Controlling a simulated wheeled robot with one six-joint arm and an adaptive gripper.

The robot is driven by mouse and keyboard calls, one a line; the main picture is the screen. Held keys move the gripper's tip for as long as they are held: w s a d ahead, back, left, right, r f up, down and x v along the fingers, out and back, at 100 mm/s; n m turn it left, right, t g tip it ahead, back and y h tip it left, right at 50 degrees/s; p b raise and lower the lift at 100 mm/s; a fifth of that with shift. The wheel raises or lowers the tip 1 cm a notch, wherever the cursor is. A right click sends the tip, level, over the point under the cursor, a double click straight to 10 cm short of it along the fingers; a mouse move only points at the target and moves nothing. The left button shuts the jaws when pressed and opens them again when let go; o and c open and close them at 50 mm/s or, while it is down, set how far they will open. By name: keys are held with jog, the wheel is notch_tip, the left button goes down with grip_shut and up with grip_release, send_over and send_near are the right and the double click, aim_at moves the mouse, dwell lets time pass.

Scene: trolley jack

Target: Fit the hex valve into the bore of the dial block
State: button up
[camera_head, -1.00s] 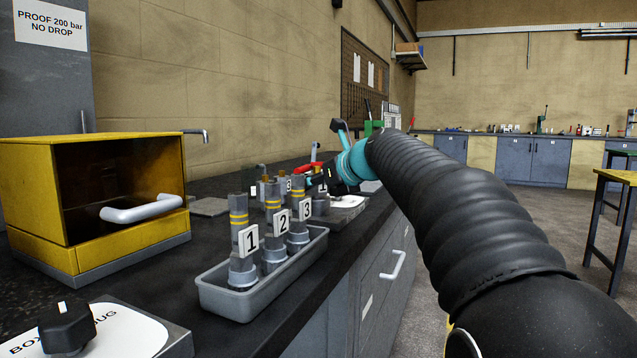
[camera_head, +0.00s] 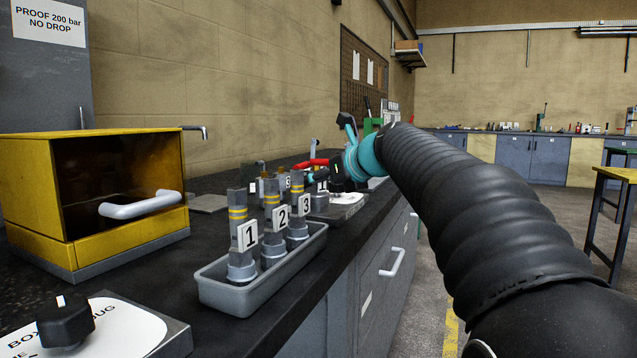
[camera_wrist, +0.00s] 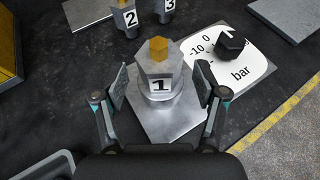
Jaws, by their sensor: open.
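In the wrist view a grey hex valve (camera_wrist: 157,66) with an amber hex top and a "1" tag stands upright on the round collar of the metal dial block (camera_wrist: 130,117). How deep it sits in the bore is hidden. The block's white dial plate (camera_wrist: 258,62), marked "bar", and its black knob (camera_wrist: 230,43) are to the right. My gripper (camera_wrist: 163,86) is open, its fingers to the left and right of the valve with gaps showing. In the head view the dial plate (camera_head: 347,199) shows partly, behind the tray; my gripper is small there.
Hex pieces tagged "2" (camera_wrist: 125,16) and "3" (camera_wrist: 166,9) stand behind the block. Nearer the head camera, a grey tray (camera_head: 262,297) holds three tagged, yellow-banded pieces. A yellow open-fronted box (camera_head: 35,190) is at left. A yellow-striped edge (camera_wrist: 275,120) runs at right.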

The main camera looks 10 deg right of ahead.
jog(key=v, duration=0.9)
jog(key=shift+s+r, duration=0.15)
jog(key=shift+s, duration=0.1)
jog(key=shift+d, duration=0.1)
